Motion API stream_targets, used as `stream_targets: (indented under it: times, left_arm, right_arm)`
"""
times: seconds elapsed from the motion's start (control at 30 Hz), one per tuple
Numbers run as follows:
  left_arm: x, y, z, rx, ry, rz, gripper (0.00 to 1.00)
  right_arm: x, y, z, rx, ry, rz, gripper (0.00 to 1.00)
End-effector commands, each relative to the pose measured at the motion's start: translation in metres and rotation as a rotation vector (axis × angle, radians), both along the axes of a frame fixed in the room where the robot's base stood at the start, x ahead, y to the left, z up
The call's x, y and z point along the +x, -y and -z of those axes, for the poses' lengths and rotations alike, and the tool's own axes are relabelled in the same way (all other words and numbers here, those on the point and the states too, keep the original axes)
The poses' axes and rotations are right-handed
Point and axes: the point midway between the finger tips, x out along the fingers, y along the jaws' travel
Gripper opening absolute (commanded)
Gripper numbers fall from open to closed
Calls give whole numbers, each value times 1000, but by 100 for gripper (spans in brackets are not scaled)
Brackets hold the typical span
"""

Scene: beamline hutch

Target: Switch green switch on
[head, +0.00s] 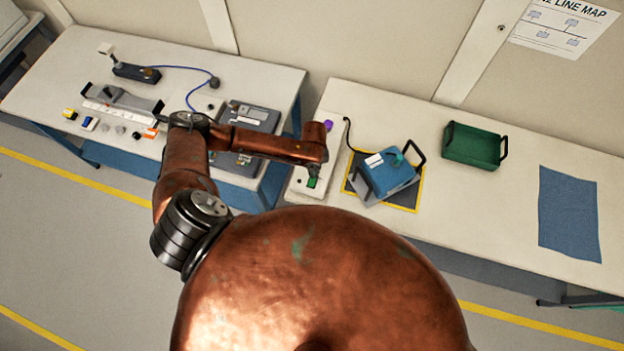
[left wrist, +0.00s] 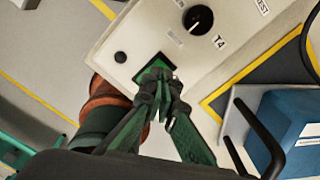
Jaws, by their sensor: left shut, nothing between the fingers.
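The green switch (left wrist: 152,68) is a square rocker set in a pale control box (left wrist: 125,25), beside a small black button (left wrist: 120,57). My left gripper (left wrist: 158,76) is shut and empty in the left wrist view, its fingertips over the switch and hiding part of it. I cannot tell whether they touch it or whether it is on. In the head view the green switch (head: 312,183) shows at the near end of the box (head: 299,186), just below the end of my left arm. My right gripper is not in view.
A black knob (left wrist: 198,18) sits beside the switch. Right of the box, a blue case (head: 388,174) stands on a yellow-edged dark mat (head: 408,205). A green tray (head: 474,146) and a blue cloth (head: 569,212) lie farther right. The left bench (head: 190,52) holds several small items.

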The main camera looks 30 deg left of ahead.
Motion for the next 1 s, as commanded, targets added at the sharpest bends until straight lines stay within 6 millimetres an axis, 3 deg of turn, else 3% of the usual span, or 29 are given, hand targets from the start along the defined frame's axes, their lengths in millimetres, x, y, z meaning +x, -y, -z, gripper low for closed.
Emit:
stream_targets:
  times: [1.0]
  left_arm:
    - [0,0,15,-1,-1,0,0]
  right_arm:
    - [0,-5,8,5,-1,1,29]
